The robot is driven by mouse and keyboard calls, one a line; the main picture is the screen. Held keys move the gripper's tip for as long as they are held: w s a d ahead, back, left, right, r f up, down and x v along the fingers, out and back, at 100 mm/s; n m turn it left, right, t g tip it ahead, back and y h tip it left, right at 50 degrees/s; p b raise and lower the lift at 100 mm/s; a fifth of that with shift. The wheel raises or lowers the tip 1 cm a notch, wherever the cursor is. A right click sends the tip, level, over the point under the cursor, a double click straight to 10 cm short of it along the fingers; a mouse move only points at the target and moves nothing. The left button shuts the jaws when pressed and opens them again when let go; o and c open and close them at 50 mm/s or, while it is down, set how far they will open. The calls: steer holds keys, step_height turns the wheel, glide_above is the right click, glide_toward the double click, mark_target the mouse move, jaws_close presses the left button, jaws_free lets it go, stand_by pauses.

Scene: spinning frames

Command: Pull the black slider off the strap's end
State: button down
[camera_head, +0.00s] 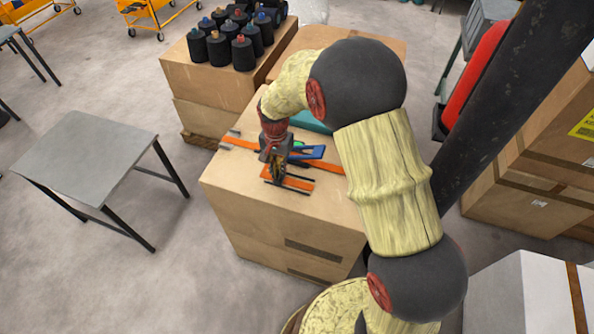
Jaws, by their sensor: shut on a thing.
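An orange strap (240,142) lies on top of the cardboard box in front of me. More orange webbing shows to the right of my gripper and in a short piece (298,184) at its tips. Dark narrow bars run along that short piece. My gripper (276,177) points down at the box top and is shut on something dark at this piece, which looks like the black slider. The fingers hide most of the slider, so I cannot tell how far the strap runs through it.
A blue item (308,153) lies just right of my gripper and a teal one (309,122) behind it. Several black spools (243,54) stand on a box at the back. A grey table (88,150) stands left, with open floor around it.

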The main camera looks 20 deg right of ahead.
steer(key=shift+w+a+r, duration=0.1)
steer(key=shift+w+a, duration=0.65)
steer(key=shift+a, duration=0.2)
steer(key=c, duration=2)
jaws_free()
steer(key=shift+a, duration=0.1)
steer(key=shift+o, duration=0.2)
step_height(320, 180, up, 12)
